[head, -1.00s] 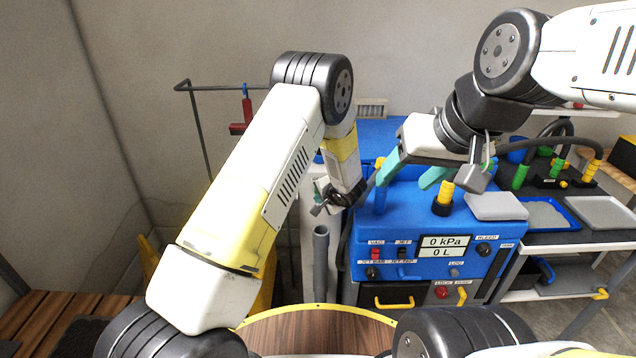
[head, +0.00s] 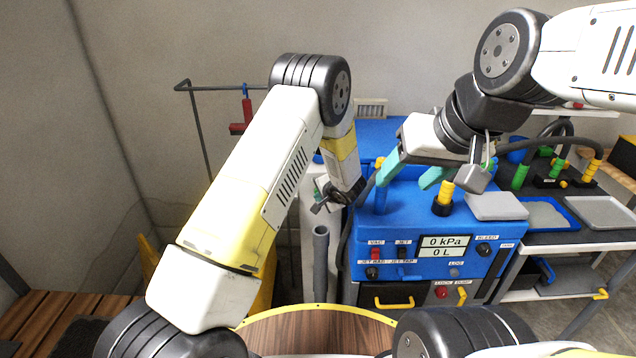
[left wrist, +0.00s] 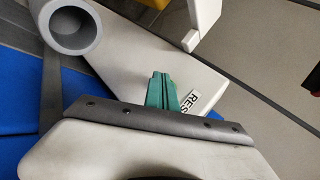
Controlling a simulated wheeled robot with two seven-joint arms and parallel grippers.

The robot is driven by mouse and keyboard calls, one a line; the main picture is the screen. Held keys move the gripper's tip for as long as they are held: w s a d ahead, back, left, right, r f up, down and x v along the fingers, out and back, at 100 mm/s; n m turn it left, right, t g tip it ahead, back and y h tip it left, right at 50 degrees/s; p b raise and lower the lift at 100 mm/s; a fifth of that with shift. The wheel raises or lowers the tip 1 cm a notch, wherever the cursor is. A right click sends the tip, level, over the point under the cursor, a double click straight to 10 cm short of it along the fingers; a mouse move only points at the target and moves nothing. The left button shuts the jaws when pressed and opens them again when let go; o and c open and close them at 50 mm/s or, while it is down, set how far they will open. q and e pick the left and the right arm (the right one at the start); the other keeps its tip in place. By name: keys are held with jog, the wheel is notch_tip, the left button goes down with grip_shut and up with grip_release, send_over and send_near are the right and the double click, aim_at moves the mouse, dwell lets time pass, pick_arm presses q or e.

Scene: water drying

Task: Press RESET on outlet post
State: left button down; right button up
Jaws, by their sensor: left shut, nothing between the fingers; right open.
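The outlet post is a pale upright (head: 308,240) behind and below my left arm in the head view, partly hidden by it. In the left wrist view its white face (left wrist: 135,80) carries a label (left wrist: 188,100) that reads "RES", the rest covered by my gripper. My left gripper's green fingers (left wrist: 161,92) are shut and empty, over the white face beside the label. I cannot tell whether they touch it. No button shows there. My right gripper (head: 410,175) is open and empty above the blue machine.
A grey pipe (head: 321,265) stands by the post; a grey tube end (left wrist: 72,22) shows in the left wrist view. The blue machine (head: 400,230) with switches and a display is to the right. A cart (head: 570,237) with trays stands beyond it.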

pick_arm(q)
jog(key=shift+w, duration=0.5)
dwell(0.3)
dwell(0.4)
jog(key=shift+s, duration=0.95)
jog(key=shift+s, duration=0.1)
jog(key=shift+s, duration=2.4)
